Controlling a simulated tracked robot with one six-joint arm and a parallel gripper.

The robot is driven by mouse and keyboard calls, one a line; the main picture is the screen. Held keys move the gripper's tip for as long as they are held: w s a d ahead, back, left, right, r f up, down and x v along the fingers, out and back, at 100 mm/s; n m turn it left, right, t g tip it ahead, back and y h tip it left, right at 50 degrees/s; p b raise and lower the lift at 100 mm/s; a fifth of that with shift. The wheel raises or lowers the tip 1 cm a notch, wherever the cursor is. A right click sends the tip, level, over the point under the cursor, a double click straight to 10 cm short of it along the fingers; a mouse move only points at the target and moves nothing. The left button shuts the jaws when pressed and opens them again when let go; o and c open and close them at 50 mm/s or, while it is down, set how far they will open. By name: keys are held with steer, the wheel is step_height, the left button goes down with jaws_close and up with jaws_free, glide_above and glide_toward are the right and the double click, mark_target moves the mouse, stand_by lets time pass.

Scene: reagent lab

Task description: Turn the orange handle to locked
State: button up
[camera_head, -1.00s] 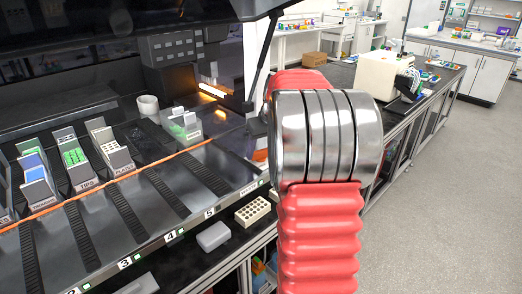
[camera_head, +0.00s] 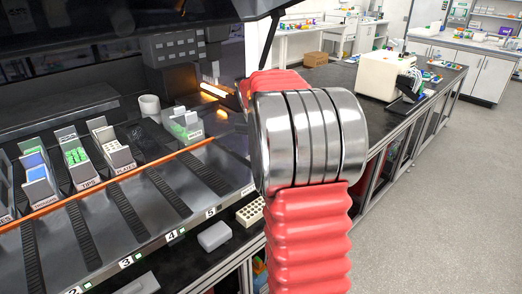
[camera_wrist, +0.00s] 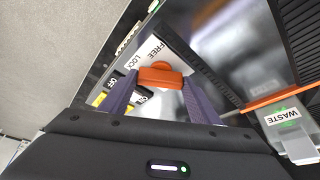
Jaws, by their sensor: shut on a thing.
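The orange handle (camera_wrist: 160,78) shows in the wrist view, on a white label plate (camera_wrist: 146,58) marked FREE and LOCK. My gripper (camera_wrist: 158,90) is shut on the handle, with one purple finger at each side of it. The handle's bar lies across between the fingertips. In the head view, my arm hides the handle and the gripper.
The machine deck (camera_head: 100,215) holds several labelled racks and a white cup (camera_head: 149,105). A WASTE holder (camera_wrist: 298,135) stands right of my gripper in the wrist view. A dark bench with a white device (camera_head: 384,76) is behind my arm. The floor at right is clear.

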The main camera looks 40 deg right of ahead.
steer(key=m+g, duration=0.1)
steer(key=m, duration=0.3)
steer(key=m+g, duration=0.1)
steer(key=m, duration=0.1)
steer(key=shift+w+a+m+g+h, duration=0.1)
steer(key=shift+w+m+g+h, duration=0.2)
steer(key=shift+m, duration=0.1)
stand_by(0.4)
steer(key=o, duration=1)
steer(key=shift+o, duration=0.2)
steer(key=shift+r, duration=0.1)
steer(key=v, duration=1.3)
steer(key=shift+a+r, duration=0.2)
